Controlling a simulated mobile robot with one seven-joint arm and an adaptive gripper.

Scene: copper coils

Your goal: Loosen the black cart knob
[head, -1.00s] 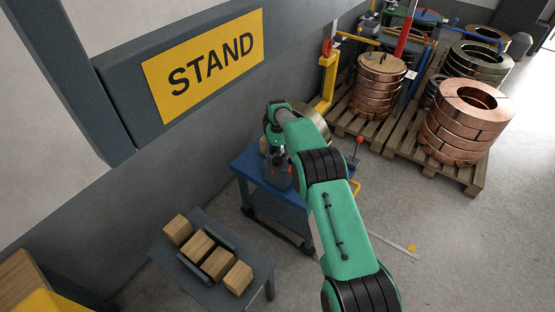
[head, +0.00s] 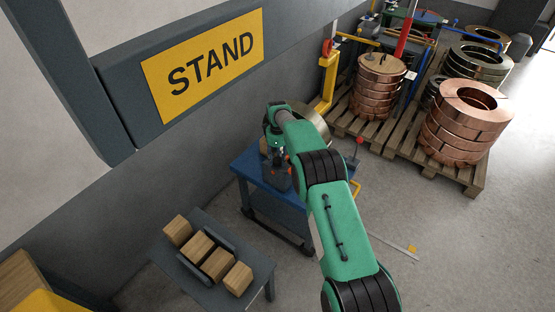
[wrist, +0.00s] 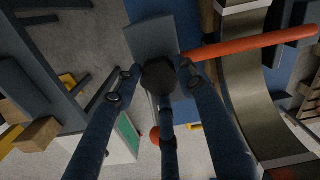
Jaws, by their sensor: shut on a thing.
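The black knob (wrist: 158,76) is a dark, rounded, many-sided shape in the wrist view. It sits between the fingertips of my gripper (wrist: 156,80), which is shut on it. The fingers are dark blue with dark joints. In the head view my gripper (head: 279,160) is low over the blue cart (head: 248,165); the knob is too small or hidden there. A grey plate (wrist: 150,38) lies behind the knob in the wrist view.
An orange-red bar (wrist: 250,44) and a large metal coil (wrist: 242,90) are close at the right in the wrist view. A grey table with wooden blocks (head: 238,278) stands front left. Copper coils (head: 465,120) stand on pallets at right. Open floor lies at lower right.

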